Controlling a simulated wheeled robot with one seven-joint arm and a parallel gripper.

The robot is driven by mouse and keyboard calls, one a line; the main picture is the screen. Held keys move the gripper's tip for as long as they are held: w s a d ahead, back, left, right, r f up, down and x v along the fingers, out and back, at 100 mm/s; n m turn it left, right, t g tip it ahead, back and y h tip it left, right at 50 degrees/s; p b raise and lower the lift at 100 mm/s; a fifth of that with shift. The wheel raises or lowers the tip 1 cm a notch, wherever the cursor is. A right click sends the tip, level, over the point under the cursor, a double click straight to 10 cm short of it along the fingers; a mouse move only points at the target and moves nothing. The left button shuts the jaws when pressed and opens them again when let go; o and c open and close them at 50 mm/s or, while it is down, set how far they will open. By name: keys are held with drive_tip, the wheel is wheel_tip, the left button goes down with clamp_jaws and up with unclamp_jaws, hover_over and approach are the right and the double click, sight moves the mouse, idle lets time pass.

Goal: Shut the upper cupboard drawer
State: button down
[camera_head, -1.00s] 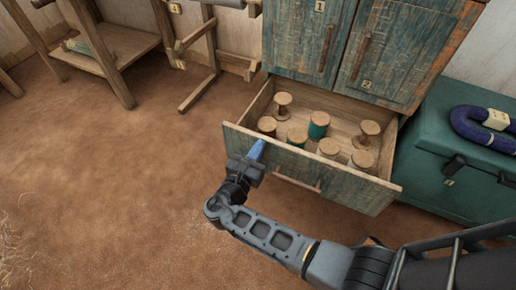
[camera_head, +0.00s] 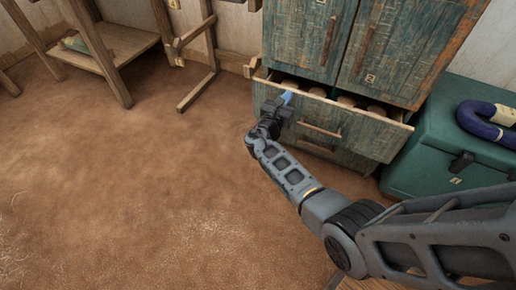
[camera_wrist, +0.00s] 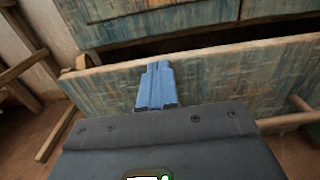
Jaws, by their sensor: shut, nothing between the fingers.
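The upper drawer (camera_head: 340,124) of the cupboard has a worn blue-green wooden front and stands only a little open in the head view. A narrow gap shows the tops of several spools (camera_head: 347,101) inside. My gripper (camera_head: 287,97) is shut and empty, with its blue fingertips at the left part of the drawer front, near its top edge. In the wrist view the blue fingers (camera_wrist: 156,87) lie against or just before the drawer front (camera_wrist: 225,82); exact contact is hard to tell. The dark gap behind the front's top edge also shows there.
Two cupboard doors (camera_head: 310,38) above the drawer are shut. A green chest (camera_head: 440,160) with a blue coil (camera_head: 487,122) stands to the right. Wooden frames (camera_head: 100,50) stand at left. The earthen floor (camera_head: 120,190) is clear.

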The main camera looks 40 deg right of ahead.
drive_tip(key=shift+b+x, duration=0.5)
drive_tip(key=shift+x, duration=1.35)
